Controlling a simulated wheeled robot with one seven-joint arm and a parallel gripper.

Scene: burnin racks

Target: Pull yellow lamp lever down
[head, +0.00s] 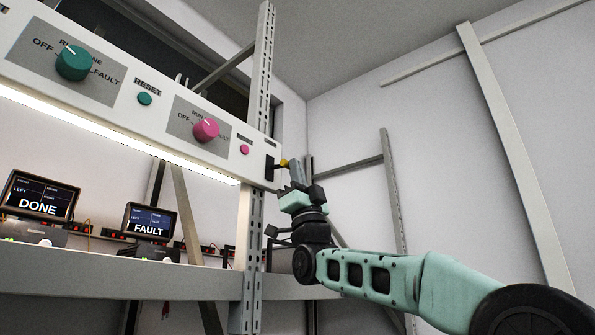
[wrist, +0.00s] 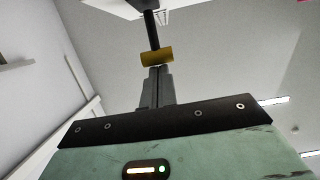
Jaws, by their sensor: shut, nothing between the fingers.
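The yellow lamp lever (head: 284,162) sticks out at the right end of the white control panel, beside a dark slot. In the wrist view its yellow knob (wrist: 157,56) sits on a dark rod, just beyond my fingertips. My gripper (head: 294,164) is shut and empty, with its fingers pointing up right beside the knob. In the wrist view the closed fingers of my gripper (wrist: 158,70) end at the knob's lower edge; I cannot tell whether they touch it.
The white panel (head: 160,131) carries a teal knob (head: 74,63), a pink knob (head: 206,129) and reset buttons. Below, a shelf (head: 100,280) holds two screens reading DONE (head: 38,198) and FAULT (head: 149,222). A perforated metal post (head: 252,250) stands close to my gripper. The right side is open.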

